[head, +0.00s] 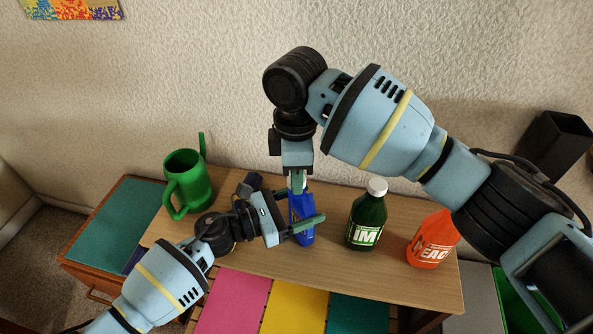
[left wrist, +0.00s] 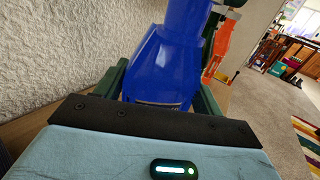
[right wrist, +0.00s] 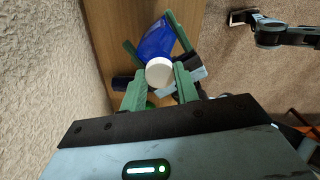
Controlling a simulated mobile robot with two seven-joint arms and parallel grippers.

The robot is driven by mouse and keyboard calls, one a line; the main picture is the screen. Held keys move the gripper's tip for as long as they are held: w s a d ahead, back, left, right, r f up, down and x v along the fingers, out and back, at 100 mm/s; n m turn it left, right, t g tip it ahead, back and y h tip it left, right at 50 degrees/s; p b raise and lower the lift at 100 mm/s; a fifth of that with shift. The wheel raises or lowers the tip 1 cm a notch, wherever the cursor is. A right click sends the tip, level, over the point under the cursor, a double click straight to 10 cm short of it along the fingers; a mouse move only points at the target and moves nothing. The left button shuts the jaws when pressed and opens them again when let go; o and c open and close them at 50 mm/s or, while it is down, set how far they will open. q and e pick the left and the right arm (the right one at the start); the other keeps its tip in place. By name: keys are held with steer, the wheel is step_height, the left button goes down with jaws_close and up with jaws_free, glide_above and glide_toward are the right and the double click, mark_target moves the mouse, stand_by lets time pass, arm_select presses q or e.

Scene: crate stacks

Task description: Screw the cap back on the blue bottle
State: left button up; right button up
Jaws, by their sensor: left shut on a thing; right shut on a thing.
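The blue bottle (head: 302,232) stands on the wooden table in the head view, between the green fingers of my left gripper (head: 304,226). My left gripper is shut on its body, which fills the middle of the left wrist view (left wrist: 168,65). My right gripper (head: 297,184) points down from above, at the bottle's top. It is shut on the white cap (right wrist: 159,71), seen between its fingers in the right wrist view with the blue bottle (right wrist: 157,40) behind it. The cap lines up with the bottle's top; I cannot tell whether it touches the neck or how its thread sits.
A green bottle (head: 367,220) with a white cap and an orange bottle (head: 433,240) stand to the right on the table (head: 260,262). A green watering can (head: 187,184) stands at the left. Pink, yellow and teal panels lie below the front edge. The wall is close behind.

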steer(key=m, duration=1.2)
steer(key=o, duration=1.2)
step_height(320, 180, up, 12)
arm_select(q)
steer(key=o, duration=1.4)
steer(key=shift+o, duration=0.2)
